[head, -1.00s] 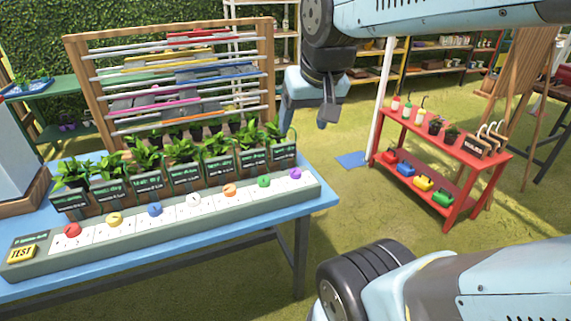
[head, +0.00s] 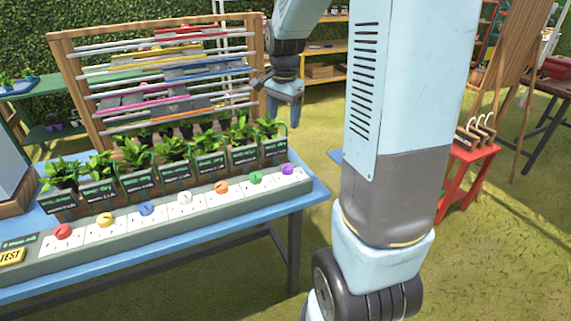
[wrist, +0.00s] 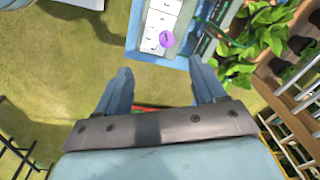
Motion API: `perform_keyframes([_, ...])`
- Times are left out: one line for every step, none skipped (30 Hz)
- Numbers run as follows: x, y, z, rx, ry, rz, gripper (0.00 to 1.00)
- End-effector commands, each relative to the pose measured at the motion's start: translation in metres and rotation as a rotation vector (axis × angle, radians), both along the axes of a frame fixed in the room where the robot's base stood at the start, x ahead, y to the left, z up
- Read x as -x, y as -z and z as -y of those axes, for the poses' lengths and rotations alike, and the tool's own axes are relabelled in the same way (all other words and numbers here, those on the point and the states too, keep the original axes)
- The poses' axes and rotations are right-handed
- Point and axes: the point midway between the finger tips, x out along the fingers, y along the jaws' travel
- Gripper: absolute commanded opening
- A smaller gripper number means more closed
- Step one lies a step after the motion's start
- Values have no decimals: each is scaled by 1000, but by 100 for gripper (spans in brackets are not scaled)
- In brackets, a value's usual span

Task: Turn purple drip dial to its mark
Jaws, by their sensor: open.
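The purple dial (head: 288,169) is the last dial at the right end of a grey panel (head: 150,232) on the blue table. In the wrist view the purple dial (wrist: 166,39) shows beyond my fingertips, near the panel's end, with a dark line on its face. Its mark is too small to make out. My gripper (head: 288,99) hangs above and behind the table's right end, apart from the dial. In the wrist view my gripper (wrist: 160,82) has its two fingers spread with nothing between them.
Red, yellow, blue, white, orange and green dials line the panel beside the purple one. Potted plants (head: 190,155) with dark labels stand just behind. A wooden rack (head: 65,95) rises behind the plants. A yellow TEST button (head: 10,256) is at the panel's left end. Grass lies right of the table.

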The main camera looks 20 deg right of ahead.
Motion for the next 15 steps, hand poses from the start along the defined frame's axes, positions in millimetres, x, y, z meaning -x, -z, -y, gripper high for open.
perform_keyframes([-10,13,6,-7,45,-22,70])
perform_keyframes([-15,19,8,-10,74,-30,70])
perform_keyframes([-21,27,13,-15,111,-43,70])
perform_keyframes([-26,34,15,-18,139,-52,70])
perform_keyframes([-30,40,18,-20,164,-61,70])
perform_keyframes([-35,47,21,-23,196,-71,70])
perform_keyframes([-38,52,24,-24,218,-78,70])
perform_keyframes([-41,57,26,-26,238,-84,70])
perform_keyframes([-45,63,28,-28,261,-92,70])
perform_keyframes([-47,67,30,-28,277,-96,70])
perform_keyframes([-49,70,31,-29,289,-100,70])
perform_keyframes([-51,73,33,-31,304,-105,70])
perform_keyframes([-52,75,34,-31,313,-107,70])
perform_keyframes([-53,77,34,-31,319,-110,70])
perform_keyframes([-53,79,35,-32,324,-112,70])
